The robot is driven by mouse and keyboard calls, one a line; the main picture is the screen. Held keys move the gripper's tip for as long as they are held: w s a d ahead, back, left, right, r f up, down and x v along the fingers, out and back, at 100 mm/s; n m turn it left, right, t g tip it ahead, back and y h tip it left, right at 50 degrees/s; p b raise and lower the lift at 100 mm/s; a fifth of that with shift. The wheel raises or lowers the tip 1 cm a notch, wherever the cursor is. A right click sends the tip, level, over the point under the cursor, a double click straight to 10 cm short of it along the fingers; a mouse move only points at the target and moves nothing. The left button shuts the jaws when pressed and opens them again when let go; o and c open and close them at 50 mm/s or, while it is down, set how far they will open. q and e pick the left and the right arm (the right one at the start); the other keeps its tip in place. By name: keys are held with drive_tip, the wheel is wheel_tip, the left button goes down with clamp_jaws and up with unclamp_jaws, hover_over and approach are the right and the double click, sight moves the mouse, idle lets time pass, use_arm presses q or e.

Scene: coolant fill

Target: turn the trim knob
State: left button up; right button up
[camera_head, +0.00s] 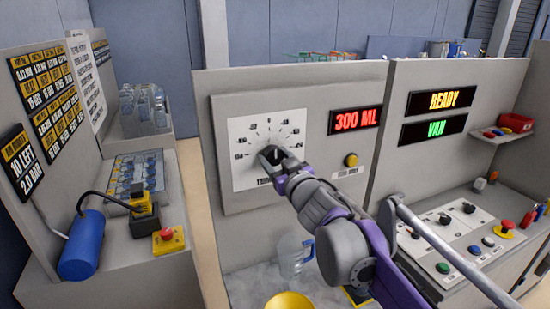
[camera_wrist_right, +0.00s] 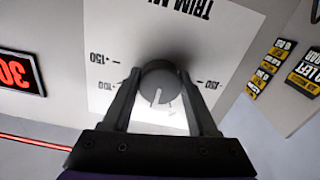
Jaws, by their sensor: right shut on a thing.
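The trim knob (camera_head: 272,156) sits in the middle of a white dial plate (camera_head: 243,130) with a ring of tick marks, on the grey panel. My right gripper (camera_head: 277,167) reaches it from the lower right and is shut on it. In the right wrist view, the round grey knob (camera_wrist_right: 160,88) with a pale pointer line lies between the two fingers of my right gripper (camera_wrist_right: 158,92). The fingers hide part of the dial's marks. My left gripper is not in view.
Right of the dial are a red "300 ML" display (camera_head: 356,120) and a yellow button (camera_head: 351,160). A control desk (camera_head: 470,240) with buttons stands at right.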

drive_tip(key=shift+n, duration=0.4)
drive_tip(key=n, duration=0.2)
drive_tip(key=shift+n, duration=0.3)
drive_tip(key=n+p, duration=0.1)
drive_tip(key=n, duration=0.1)
drive_tip(key=shift+r+n, duration=0.1)
drive_tip(key=shift+n, duration=0.3)
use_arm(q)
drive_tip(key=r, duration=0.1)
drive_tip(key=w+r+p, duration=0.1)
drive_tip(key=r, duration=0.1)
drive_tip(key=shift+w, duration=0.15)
use_arm(e)
drive_tip(key=n, duration=0.5)
drive_tip(key=shift+n, duration=0.3)
drive_tip(key=o, duration=1.4)
drive_tip(key=shift+c, duration=0.2)
